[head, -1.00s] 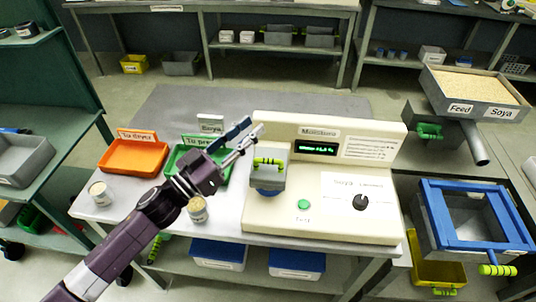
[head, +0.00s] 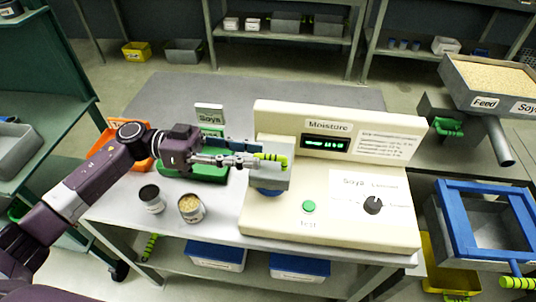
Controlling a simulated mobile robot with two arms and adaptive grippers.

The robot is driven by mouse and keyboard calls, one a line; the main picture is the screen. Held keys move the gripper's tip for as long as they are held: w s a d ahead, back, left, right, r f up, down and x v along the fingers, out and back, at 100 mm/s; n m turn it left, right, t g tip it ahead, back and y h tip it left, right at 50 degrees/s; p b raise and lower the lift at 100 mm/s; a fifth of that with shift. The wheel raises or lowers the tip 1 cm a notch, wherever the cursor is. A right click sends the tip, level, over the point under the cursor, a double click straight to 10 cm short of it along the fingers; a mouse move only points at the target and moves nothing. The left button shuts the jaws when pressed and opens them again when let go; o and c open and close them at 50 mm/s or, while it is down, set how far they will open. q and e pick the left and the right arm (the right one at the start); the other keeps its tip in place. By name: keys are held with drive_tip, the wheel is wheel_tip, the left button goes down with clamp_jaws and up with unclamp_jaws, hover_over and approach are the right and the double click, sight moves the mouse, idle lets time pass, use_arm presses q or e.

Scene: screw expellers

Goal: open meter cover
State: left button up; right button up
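The moisture meter (head: 330,222) is a cream machine on the grey table. Its cover is a grey block (head: 277,182) on the left part, with a yellow-green handle (head: 277,158) on its upper front. The cover sits down over a blue round base and looks closed. My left gripper (head: 255,156) reaches in from the left, its tips at the left end of the handle. Its fingers are apart, one above and one below the handle's line; firm contact cannot be made out. My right gripper is not in view.
A seed-filled can (head: 191,208) and a dark-topped can (head: 151,199) stand on the table below my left arm. An orange tray (head: 103,142) and a green tray (head: 212,172) lie partly behind it. A green button (head: 309,207) and black knob (head: 373,204) are on the meter.

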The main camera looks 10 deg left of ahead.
sight(268, 156)
use_arm(q)
drive_tip(key=shift+d, duration=2.2)
drive_tip(key=shift+c, duration=0.5)
clamp_jaws()
drive_tip(key=shift+w, duration=0.1)
